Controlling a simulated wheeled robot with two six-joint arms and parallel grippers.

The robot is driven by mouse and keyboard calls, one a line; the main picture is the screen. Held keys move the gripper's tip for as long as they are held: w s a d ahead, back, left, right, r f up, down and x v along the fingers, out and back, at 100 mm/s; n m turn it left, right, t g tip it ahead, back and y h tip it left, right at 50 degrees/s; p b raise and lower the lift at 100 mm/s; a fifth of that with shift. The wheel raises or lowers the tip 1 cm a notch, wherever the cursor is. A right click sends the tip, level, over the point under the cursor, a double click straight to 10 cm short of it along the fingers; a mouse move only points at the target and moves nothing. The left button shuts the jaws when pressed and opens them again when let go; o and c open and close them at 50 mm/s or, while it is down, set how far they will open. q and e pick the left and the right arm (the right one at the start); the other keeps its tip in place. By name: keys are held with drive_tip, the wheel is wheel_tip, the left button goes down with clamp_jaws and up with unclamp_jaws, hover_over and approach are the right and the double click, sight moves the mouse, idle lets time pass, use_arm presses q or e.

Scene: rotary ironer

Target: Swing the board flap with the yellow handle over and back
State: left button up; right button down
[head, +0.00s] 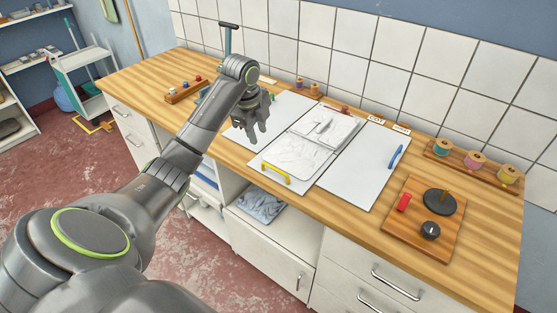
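The white folding board (349,183) lies flat on the wooden worktop in several panels. The yellow handle (276,173) is at the near edge of its middle part, in front of a folded white cloth (297,156). A blue handle (396,157) is on the right panel. My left gripper (256,137) is above the board's left panel, behind and left of the yellow handle and apart from it. Its fingers look spread, with nothing held between them. My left arm hides part of the worktop on the left. My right gripper is not in view.
A panel with a red switch and black knob (431,230) is on the right. A rack of thread spools (475,162) stands behind it. A wooden rack of small pegs (185,91) is at the left. White wall tiles (350,50) border the back.

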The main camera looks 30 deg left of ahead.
use_arm(q)
wheel_tip(320, 180, up, 3)
drive_tip(key=m, duration=0.1)
drive_tip(key=b, duration=0.7)
approach(267, 164)
drive_tip(key=p+x, duration=0.2)
drive_tip(key=x, duration=0.6)
drive_tip(key=shift+p, duration=0.35)
drive_tip(key=shift+r, duration=0.1)
clamp_jaws()
